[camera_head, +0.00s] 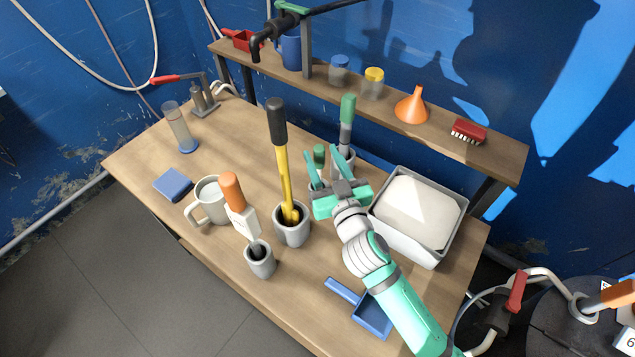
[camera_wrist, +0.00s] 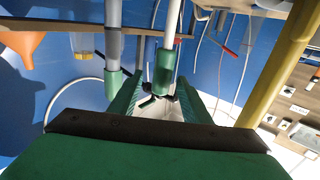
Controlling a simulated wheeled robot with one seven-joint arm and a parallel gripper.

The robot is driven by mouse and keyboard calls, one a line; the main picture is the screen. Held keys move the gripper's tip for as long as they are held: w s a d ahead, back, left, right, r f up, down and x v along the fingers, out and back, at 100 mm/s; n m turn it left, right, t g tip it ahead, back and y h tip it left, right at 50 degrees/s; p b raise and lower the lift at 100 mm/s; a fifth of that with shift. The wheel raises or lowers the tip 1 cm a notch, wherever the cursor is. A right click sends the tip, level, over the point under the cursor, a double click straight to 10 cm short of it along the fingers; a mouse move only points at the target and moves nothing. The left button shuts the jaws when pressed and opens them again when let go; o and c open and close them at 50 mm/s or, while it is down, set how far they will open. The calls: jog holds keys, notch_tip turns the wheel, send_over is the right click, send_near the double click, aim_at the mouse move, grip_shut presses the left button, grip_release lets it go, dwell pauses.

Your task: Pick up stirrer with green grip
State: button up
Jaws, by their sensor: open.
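Two green grips stand upright in the head view. A shorter one (camera_head: 319,154) shows just beyond my gripper (camera_head: 327,166). A taller one (camera_head: 347,108) has a grey lower part and stands in a grey cup (camera_head: 349,164). I cannot tell for sure which is the stirrer. My gripper is open. In the upside-down wrist view, a green grip (camera_wrist: 164,72) on a pale rod shows between its fingers (camera_wrist: 160,92), with no clear contact. The other green grip (camera_wrist: 113,84) on a grey shaft is outside the left finger. My gripper hides the shorter one's lower part.
A yellow-shafted tool (camera_head: 283,172) in a grey cup (camera_head: 291,236) stands left of my gripper. An orange-handled tool (camera_head: 232,190) and a mug (camera_head: 211,196) are further left. A white bin (camera_head: 405,235) is close on the right. A shelf (camera_head: 440,134) runs behind.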

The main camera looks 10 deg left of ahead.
jog(key=shift+r+x, duration=0.2)
jog(key=shift+x, duration=2.7)
jog(key=shift+s+a, duration=0.1)
jog(key=shift+a, duration=0.05)
grip_shut()
